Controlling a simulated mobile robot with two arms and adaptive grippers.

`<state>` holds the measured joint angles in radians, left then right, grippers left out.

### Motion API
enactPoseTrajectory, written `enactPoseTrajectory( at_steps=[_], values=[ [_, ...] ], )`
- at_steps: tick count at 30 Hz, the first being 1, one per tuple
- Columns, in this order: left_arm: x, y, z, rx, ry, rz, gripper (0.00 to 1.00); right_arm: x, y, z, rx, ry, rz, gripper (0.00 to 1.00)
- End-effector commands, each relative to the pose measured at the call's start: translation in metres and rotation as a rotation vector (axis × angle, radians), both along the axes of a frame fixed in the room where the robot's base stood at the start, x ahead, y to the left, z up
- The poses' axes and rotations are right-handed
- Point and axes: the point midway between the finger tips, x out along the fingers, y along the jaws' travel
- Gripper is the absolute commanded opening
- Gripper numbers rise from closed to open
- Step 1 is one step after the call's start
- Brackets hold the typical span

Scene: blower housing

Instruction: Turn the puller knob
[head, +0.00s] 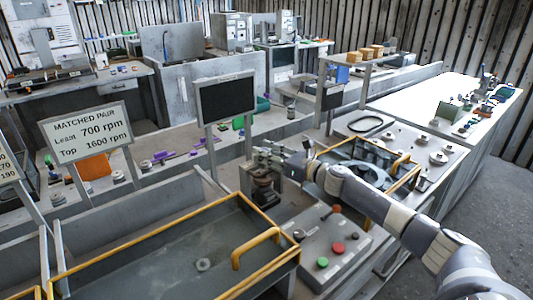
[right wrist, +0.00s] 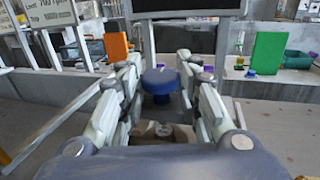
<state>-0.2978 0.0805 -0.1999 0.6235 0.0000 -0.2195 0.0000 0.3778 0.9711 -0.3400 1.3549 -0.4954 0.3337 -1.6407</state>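My right gripper (head: 268,153) reaches in from the right in the head view, over a dark metal puller (head: 264,188) on the bench. In the right wrist view a round blue knob (right wrist: 160,79) lies between the fingertips of my right gripper (right wrist: 160,68). The pads look flush against it on both sides, with no clear gap. A brownish metal part (right wrist: 164,134) with a round top shows below the knob. In the head view the gripper hides the knob. My left gripper is not in view.
A dark screen (head: 227,99) stands behind the gripper. A tray with a yellow rim (head: 150,238) lies at front left. A control box (head: 325,247) with red and green buttons sits in front of the puller.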

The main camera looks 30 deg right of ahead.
Motion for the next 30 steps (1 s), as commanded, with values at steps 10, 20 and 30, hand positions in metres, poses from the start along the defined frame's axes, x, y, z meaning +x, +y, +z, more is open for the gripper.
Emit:
enactPoseTrajectory(
  at_steps=[10, 20, 30],
  values=[
    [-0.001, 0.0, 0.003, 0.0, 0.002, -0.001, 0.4, -0.001, 0.001, 0.0, 0.001, 0.001, -0.026, 0.08],
    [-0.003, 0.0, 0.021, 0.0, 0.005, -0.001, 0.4, -0.001, 0.005, 0.004, 0.003, 0.001, -0.209, 0.08],
    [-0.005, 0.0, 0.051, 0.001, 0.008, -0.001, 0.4, -0.001, 0.009, 0.005, 0.005, 0.001, -0.469, 0.08]
  ],
)
